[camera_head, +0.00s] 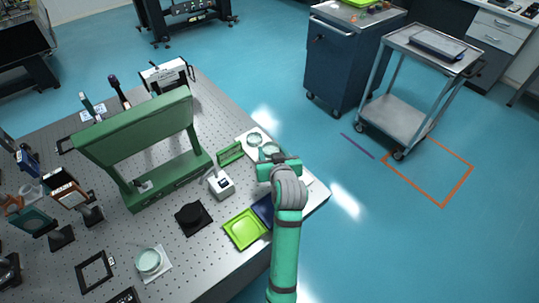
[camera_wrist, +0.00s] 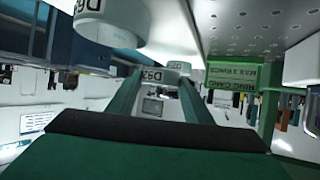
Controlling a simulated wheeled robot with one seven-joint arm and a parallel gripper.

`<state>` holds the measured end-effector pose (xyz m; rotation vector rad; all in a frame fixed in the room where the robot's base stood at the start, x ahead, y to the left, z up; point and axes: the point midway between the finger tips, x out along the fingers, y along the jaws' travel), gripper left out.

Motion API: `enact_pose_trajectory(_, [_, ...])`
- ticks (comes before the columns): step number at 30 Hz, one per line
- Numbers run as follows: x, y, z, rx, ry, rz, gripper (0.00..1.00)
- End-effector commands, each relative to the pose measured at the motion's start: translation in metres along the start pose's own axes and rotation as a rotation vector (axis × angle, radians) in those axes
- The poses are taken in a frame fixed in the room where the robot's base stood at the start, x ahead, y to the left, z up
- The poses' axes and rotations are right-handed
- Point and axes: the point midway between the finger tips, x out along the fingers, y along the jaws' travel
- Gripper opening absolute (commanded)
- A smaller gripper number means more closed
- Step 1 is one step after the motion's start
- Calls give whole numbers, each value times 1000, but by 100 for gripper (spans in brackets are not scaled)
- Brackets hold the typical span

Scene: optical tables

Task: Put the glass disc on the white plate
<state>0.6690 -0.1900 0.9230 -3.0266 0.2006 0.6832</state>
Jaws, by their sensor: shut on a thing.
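My gripper (camera_head: 277,163) is over the right end of the perforated table. In the wrist view its two fingers (camera_wrist: 157,92) close on a pale round disc with a dark printed label (camera_wrist: 152,75). In the head view a glass disc (camera_head: 270,148) shows right at my fingertips; it looks like the held one, and my gripper partly hides it. Another glass disc (camera_head: 254,139) is just left of it, over a white plate (camera_head: 241,138). A further glass disc (camera_head: 149,261) rests on a white plate (camera_head: 164,273) at the front left. Whether the held disc touches anything is unclear.
A green tray (camera_head: 244,230) and a dark blue tray (camera_head: 263,209) lie in front of my gripper. The table edge is close on the right.

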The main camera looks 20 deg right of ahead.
Motion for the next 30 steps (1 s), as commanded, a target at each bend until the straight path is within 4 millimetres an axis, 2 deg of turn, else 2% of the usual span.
enact_pose_trajectory(3, [7, 4, 18, 4, -5, 4, 19])
enact_pose_trajectory(6, [12, 5, 26, 5, -3, 6, 19])
enact_pose_trajectory(19, [13, 8, 31, 6, -1, 10, 19])
enact_pose_trajectory(20, [14, 8, 32, 6, -2, 10, 48])
enact_pose_trajectory(22, [14, 7, 31, 5, -2, 9, 64])
enact_pose_trajectory(30, [14, 6, 31, 4, -2, 7, 64])
